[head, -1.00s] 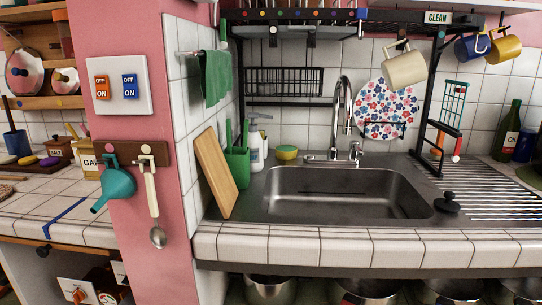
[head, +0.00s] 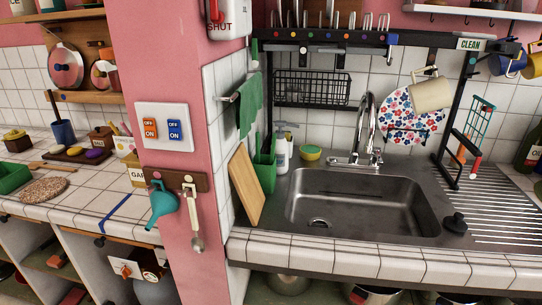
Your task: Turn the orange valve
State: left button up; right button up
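A small orange knob-like part (head: 125,271) sits on a white plate under the left counter, at the lower left of the head view. It is the likeliest orange valve, but it is too small for me to tell its exact shape or position. A dark round object with pale trim is beside it. Neither of my grippers shows in the head view.
A pink pillar (head: 188,90) stands between the left counter (head: 75,203) and the sink (head: 360,205). It carries orange and blue switches (head: 163,128), a teal funnel (head: 162,205) and a ladle (head: 195,220). Open shelf space (head: 85,262) lies below the left counter.

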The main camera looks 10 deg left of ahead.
aim_at(125, 272)
jog(key=u, duration=1.35)
jog(key=i+j+z, duration=0.25)
jog(key=j+z, duration=0.3)
jog(key=i+j+z, duration=0.1)
jog(key=j+z, duration=0.15)
